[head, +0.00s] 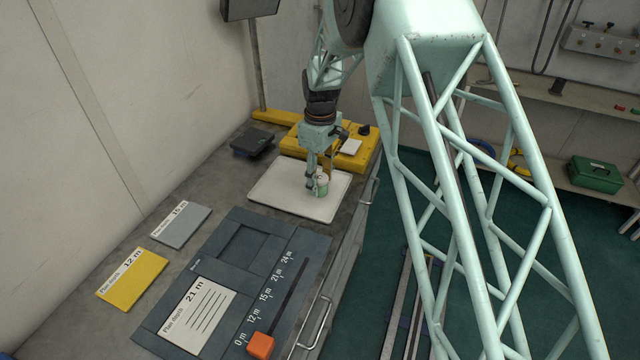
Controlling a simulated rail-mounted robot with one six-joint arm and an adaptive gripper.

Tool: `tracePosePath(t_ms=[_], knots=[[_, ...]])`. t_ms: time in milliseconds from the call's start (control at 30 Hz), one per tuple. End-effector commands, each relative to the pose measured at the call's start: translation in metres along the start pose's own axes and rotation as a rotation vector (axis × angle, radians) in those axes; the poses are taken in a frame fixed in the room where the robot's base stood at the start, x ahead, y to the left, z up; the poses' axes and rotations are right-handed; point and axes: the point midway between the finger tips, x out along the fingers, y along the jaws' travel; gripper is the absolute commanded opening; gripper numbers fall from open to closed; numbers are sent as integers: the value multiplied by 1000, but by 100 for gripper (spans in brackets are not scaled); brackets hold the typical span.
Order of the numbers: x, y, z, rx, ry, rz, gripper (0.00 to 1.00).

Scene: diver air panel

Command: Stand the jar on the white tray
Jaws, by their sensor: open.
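The white tray (272,194) lies on the grey bench top, in the middle of the head view. The jar (321,185), small and greenish with a pale top, stands upright on the tray toward its right side. My gripper (318,182) is open and points down at the jar, with its fingers beside it. One finger hides part of the jar. I cannot tell whether the fingers touch it.
A yellow case (364,160) stands behind the tray, and a small dark device (252,142) is at its back left. A dark panel (215,262) with an orange slider knob (261,345) lies in front. Yellow (133,279) and grey (181,225) cards lie left.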

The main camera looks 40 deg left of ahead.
Motion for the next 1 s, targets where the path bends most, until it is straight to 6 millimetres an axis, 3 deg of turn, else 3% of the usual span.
tracePosePath(t_ms=[600, 1000], knots=[[-86, 1, -1, 0, 2, 3, 44], [-105, 0, 0, 0, 1, 1, 44]])
